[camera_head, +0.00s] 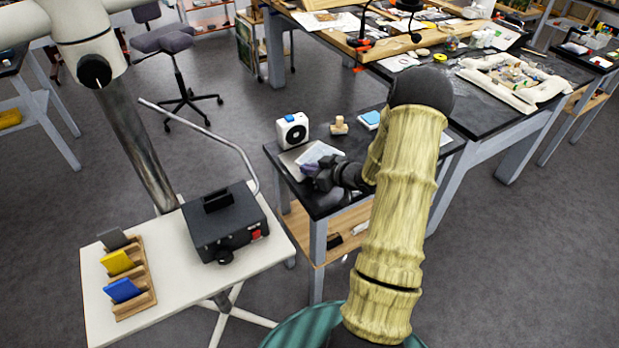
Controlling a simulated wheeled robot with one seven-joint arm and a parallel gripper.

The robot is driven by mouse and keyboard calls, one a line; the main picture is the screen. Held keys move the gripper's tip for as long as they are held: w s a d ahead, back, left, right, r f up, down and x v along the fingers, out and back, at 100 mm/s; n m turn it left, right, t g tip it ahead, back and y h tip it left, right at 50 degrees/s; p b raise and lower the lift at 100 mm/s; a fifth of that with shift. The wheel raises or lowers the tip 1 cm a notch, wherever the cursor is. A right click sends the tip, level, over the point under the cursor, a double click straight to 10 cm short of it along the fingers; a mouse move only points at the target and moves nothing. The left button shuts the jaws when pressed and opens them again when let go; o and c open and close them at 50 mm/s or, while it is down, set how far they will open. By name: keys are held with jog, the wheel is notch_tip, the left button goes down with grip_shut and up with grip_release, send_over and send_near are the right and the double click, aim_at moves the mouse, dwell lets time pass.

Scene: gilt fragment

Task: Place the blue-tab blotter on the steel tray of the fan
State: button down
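The fan (292,131), a white box with a dark round opening and a blue top piece, stands at the back left corner of the small dark table. The steel tray (290,159) lies in front of it. A pale, thin sheet (319,151), probably the blotter, is over the tray; I cannot tell whether it rests on it or is held just above. No blue tab shows clearly on it. My gripper (313,171) is low at the tray's front right, right by the sheet. Its fingers are small and partly hidden, so their opening is unclear.
A wooden block (339,126) and a blue-topped pad (370,119) stand farther back on the table, near my arm. At left, a white table (180,290) bears a black box (224,222) with a raised metal bar, and a wooden rack (133,299) with grey, yellow and blue pieces.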

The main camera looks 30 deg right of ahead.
aim_at(310, 186)
jog(key=shift+f, duration=2.05)
jog(key=shift+f, duration=0.1)
jog(key=shift+f, duration=0.1)
jog(key=c, duration=1.7)
grip_release()
